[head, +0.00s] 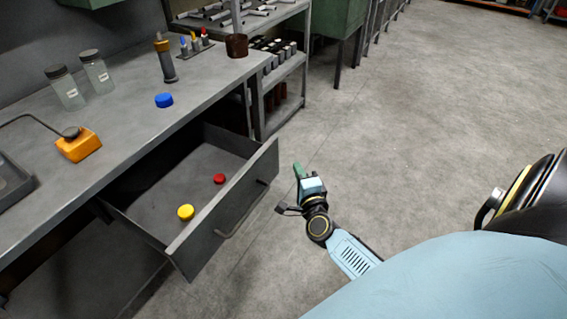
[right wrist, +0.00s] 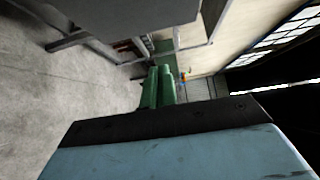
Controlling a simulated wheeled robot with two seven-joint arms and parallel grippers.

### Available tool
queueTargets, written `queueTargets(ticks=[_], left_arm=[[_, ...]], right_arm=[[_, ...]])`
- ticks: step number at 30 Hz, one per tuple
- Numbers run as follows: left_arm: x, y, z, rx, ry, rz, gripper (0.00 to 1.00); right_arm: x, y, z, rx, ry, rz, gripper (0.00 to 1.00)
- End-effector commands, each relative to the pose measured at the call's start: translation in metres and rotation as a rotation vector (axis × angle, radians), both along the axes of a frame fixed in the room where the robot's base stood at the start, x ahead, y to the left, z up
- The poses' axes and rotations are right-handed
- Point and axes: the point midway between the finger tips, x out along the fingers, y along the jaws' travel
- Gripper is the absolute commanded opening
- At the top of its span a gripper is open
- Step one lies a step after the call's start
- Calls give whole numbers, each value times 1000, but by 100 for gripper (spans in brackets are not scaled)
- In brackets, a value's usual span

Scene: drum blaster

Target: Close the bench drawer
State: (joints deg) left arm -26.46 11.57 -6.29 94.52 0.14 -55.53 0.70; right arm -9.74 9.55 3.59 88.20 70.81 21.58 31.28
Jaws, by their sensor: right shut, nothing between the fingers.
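The bench drawer (head: 228,222) is pulled well out from under the grey workbench (head: 130,128). Its front panel has a handle at each end. A yellow cap (head: 186,212) and a red cap (head: 219,179) lie on the drawer floor. My right gripper (head: 298,172) is to the right of the drawer front, beyond the far handle (head: 263,182), apart from the panel. Its green fingers are shut with nothing between them, and they also show in the right wrist view (right wrist: 159,87). My left gripper is not in view.
On the bench are a blue cap (head: 164,100), two jars (head: 97,72), an orange-based item (head: 79,146) and a dark grey tray (head: 12,180). A metal shelf (head: 285,75) stands beyond the drawer. The floor (head: 420,110) to the right is open.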

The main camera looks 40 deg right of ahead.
Motion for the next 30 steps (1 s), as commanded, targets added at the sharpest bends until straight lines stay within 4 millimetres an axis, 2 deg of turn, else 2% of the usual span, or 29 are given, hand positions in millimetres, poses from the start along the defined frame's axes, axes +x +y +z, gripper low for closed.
queueTargets(ticks=[3, 10, 30], left_arm=[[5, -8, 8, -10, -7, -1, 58], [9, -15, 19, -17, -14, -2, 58], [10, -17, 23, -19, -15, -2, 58]], right_arm=[[23, -9, -1, -2, -2, 0, 0], [50, 5, -1, -1, 0, 1, 0], [59, 5, 0, -1, 0, -11, 0]])
